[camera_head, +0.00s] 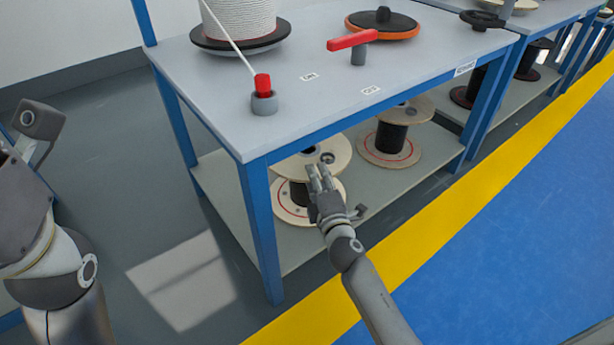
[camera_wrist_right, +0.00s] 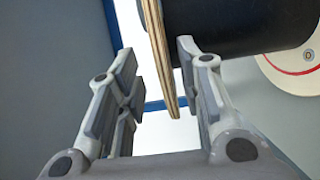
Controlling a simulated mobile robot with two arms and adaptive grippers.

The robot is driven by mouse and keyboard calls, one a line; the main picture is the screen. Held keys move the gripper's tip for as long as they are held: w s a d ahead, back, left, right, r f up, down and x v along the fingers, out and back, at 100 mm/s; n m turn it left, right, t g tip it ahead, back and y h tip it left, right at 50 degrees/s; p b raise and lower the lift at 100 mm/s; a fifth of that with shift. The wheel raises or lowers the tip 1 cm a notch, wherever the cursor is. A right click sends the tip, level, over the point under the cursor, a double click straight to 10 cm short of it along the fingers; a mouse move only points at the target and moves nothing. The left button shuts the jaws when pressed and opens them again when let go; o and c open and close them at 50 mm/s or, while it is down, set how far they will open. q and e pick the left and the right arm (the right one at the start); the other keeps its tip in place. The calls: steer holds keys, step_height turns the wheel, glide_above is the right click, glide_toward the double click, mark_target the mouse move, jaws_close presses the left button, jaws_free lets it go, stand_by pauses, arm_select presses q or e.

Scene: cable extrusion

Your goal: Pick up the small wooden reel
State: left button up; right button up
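A wooden reel (camera_head: 339,148) with pale flanges and a dark wound core stands upright on the lower shelf, under the near table's front edge. My right gripper (camera_head: 319,172) is at this reel and hides part of it. In the right wrist view the gripper (camera_wrist_right: 155,62) is open, and the rim of the wooden flange (camera_wrist_right: 158,55) lies between its fingers. The flange is clear of the left finger; whether it touches the right finger I cannot tell. A similar wooden reel (camera_head: 391,137) stands to the right on the same shelf. My left gripper is out of view; only parts of that arm show.
The blue-framed table (camera_head: 300,100) has a leg (camera_head: 261,230) left of the gripper. On top are a white rope spool (camera_head: 240,20), a red-capped post (camera_head: 263,92), a red-handled fitting (camera_head: 354,42) and an orange-and-black disc (camera_head: 383,24). The blue floor (camera_head: 500,240) is clear.

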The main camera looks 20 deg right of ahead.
steer(key=shift+w+f+b, duration=0.15)
steer(key=shift+w+b, duration=0.2)
steer(key=shift+w, duration=0.65)
steer(key=shift+w+f+b, duration=0.15)
steer(key=shift+w+b, duration=0.15)
steer(key=shift+w, duration=0.65)
jaws_close()
steer(key=shift+r, duration=0.15)
